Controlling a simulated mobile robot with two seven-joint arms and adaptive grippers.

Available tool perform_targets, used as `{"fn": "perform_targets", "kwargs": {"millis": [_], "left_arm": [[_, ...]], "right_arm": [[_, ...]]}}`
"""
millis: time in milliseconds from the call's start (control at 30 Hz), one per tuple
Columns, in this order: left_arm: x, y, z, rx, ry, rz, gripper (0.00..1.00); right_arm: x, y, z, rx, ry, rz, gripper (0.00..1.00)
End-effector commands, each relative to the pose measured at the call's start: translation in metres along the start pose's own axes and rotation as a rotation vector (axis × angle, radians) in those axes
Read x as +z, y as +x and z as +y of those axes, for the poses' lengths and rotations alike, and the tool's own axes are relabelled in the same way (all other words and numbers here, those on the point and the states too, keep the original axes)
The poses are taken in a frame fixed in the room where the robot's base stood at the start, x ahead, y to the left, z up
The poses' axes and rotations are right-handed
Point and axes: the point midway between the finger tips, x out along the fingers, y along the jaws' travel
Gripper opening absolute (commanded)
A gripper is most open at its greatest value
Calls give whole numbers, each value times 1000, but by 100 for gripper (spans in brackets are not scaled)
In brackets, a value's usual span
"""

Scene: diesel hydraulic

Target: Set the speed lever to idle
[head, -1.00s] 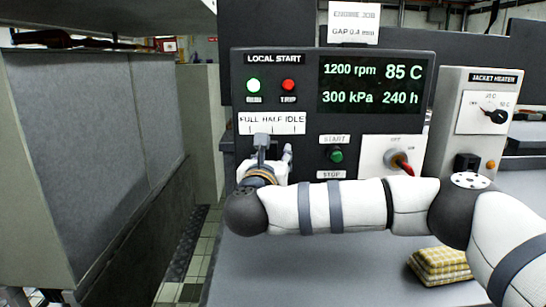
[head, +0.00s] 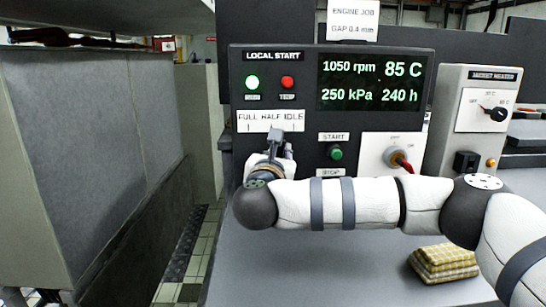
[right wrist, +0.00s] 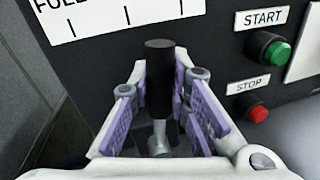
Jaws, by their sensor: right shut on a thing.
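The speed lever stands out from the dark panel below the white FULL HALF IDLE label (head: 271,120). In the right wrist view its black grip (right wrist: 159,80) rises on a thin metal shaft, between the middle and right-hand tick marks. My right gripper (head: 272,151) is shut on the lever, with a purple-padded finger on each side of it; the lever's lower part is mostly hidden in the head view. The panel display (head: 372,82) reads 1050 rpm, 250 kPa, 85 C and 240 h. My left gripper is not in view.
The green START button (head: 336,153) is right of my gripper; the red STOP button (right wrist: 258,114) is below it. A red-handled rotary switch (head: 399,158) and the jacket heater box (head: 455,130) are further right. A folded yellow checked cloth (head: 444,262) lies on the grey bench.

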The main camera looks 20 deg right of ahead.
Motion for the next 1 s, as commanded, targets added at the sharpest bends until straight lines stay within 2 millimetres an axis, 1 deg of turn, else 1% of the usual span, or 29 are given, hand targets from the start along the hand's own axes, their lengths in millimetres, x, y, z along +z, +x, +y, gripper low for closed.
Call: {"fn": "perform_targets", "kwargs": {"millis": [33,200,500,733,1000], "left_arm": [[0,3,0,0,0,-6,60],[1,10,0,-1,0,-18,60],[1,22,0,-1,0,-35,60],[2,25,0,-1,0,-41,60],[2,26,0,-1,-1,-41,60]], "right_arm": [[-3,1,-4,0,30,10,0],[-4,3,-15,-1,149,33,0],[-7,6,-28,-1,309,64,0],[-8,6,-33,0,367,75,0],[-8,7,-34,0,381,78,0]]}}
